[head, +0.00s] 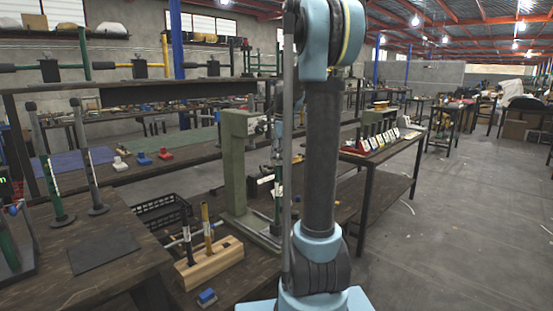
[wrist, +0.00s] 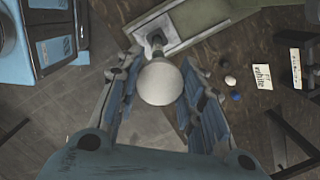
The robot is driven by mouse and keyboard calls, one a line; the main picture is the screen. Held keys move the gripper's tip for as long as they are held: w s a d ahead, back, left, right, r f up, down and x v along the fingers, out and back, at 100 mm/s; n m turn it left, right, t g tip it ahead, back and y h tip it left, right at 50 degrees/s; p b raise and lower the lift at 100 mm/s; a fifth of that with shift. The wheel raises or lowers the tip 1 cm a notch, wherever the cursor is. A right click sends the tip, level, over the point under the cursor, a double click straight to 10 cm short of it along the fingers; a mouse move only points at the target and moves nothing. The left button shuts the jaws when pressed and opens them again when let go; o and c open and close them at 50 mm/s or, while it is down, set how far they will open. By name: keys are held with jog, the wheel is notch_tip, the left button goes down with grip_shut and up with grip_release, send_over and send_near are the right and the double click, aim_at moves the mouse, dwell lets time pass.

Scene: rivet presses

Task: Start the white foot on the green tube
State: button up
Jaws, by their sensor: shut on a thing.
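In the wrist view my gripper (wrist: 160,88) is closed around a round, pale grey-white piece (wrist: 161,84), seen end-on between the two fingers. I cannot tell from this view whether it is the white foot or a tube's end. In the head view a slim green tube (head: 277,205) stands upright at the green press (head: 236,165), partly beside my arm. The press's pale plate (wrist: 185,28) and a dark rod end (wrist: 156,38) lie just beyond the held piece in the wrist view. My gripper is mostly hidden behind my arm in the head view.
White (head: 120,163), blue (head: 143,158) and red (head: 165,153) pieces sit on the back bench. A wooden block (head: 215,265) holds upright rods, with a blue piece (head: 207,297) in front. A black crate (head: 162,213) stands behind it. Open floor (head: 450,230) lies right.

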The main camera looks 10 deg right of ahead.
jog(key=shift+f, duration=0.95)
jog(key=o, duration=0.9)
jog(key=shift+o, duration=0.2)
jog(key=shift+r, duration=0.1)
notch_tip(320, 180, up, 10)
jog(key=shift+f, duration=0.15)
